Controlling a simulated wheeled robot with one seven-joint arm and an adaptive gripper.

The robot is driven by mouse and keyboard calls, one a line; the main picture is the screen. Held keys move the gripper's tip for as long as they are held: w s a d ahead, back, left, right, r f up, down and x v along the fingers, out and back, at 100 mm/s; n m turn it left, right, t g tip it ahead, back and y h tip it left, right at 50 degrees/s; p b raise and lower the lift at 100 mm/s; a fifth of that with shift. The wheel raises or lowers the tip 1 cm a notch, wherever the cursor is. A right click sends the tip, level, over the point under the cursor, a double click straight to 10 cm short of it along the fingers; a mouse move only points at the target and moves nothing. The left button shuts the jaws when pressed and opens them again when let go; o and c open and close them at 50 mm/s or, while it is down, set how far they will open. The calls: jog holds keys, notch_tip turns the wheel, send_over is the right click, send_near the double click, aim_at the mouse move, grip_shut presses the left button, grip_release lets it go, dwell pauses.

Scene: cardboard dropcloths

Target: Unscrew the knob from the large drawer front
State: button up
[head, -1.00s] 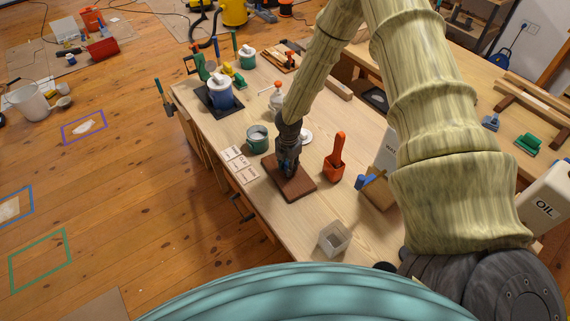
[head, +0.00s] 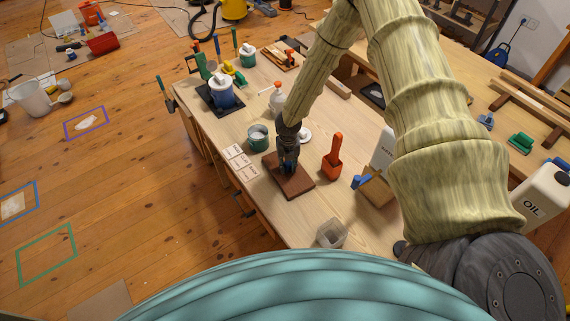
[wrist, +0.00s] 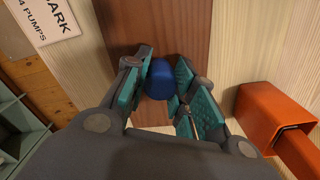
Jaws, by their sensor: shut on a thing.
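The large drawer front is a dark brown wooden board (head: 301,187) lying flat on the light workbench. In the wrist view the board (wrist: 157,25) runs under my gripper. A blue knob (wrist: 160,80) sits on the board between my fingers. My gripper (head: 288,168) points down over the board. In the wrist view my gripper (wrist: 162,86) is shut on the knob, with teal pads on either side of it. The knob's base and any screw are hidden. In the head view my fingers mostly cover the knob.
An orange holder (head: 333,160) stands close to the right of the board. Bare bench lies between the board and that container.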

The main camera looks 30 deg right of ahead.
aim_at(288, 163)
jog(key=shift+s, duration=0.15)
jog(key=o, duration=1.1)
jog(key=shift+d+r, duration=0.1)
jog(key=shift+r, duration=5.9)
